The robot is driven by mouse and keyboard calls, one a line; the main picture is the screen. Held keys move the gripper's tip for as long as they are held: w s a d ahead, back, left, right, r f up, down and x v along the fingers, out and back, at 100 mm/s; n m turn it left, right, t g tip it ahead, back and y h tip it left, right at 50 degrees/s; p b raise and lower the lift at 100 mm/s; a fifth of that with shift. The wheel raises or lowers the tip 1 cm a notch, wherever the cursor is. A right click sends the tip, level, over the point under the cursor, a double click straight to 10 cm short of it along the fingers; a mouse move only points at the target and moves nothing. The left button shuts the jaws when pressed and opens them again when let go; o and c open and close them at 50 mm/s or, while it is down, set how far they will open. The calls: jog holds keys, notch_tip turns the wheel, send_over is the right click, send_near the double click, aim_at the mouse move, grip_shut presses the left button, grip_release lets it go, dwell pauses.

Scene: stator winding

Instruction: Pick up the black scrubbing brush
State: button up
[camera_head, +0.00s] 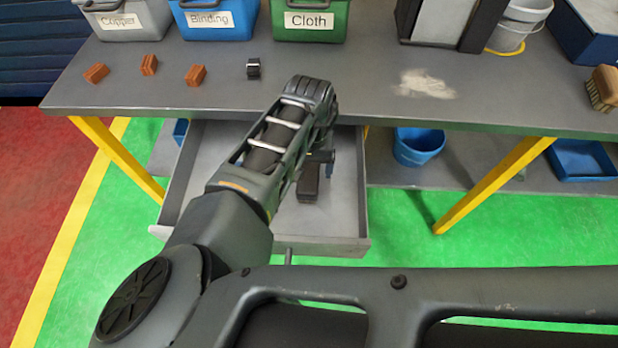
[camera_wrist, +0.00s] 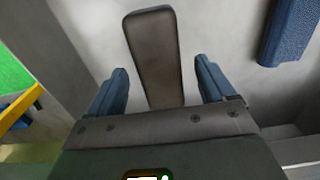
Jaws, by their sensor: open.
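A long dark block with rounded ends, which looks like the back of the black scrubbing brush (camera_head: 308,187), lies in the open drawer (camera_head: 342,208). It also shows in the wrist view (camera_wrist: 152,45), where its near end reaches between my fingers. My gripper (camera_wrist: 158,82) is open, with one blue fingertip on each side of the block and a gap on both sides. I cannot tell the height of the fingers above it. In the head view my arm hides most of my gripper (camera_head: 322,168). The bristles are not visible.
The drawer walls surround the block below the tabletop (camera_head: 350,95). A blue object (camera_wrist: 290,30) lies at the right in the wrist view. On the table are small brown blocks (camera_head: 195,75), a brown brush (camera_head: 603,88) and labelled bins (camera_head: 310,22). A blue bucket (camera_head: 418,147) stands beneath.

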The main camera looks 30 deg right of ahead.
notch_tip(320, 180, down, 2)
jog(key=shift+f+b, duration=0.15)
jog(key=shift+b, duration=0.75)
jog(key=c, duration=1.1)
jog(key=shift+c, duration=0.2)
notch_tip(320, 180, up, 4)
jog(key=p, duration=0.4)
jog(key=shift+f, duration=0.1)
jog(key=s+d+r+p, duration=0.1)
jog(key=s+d+r, duration=0.6)
jog(key=d, duration=0.2)
jog(key=shift+s+r, duration=0.25)
jog(key=shift+s, duration=0.05)
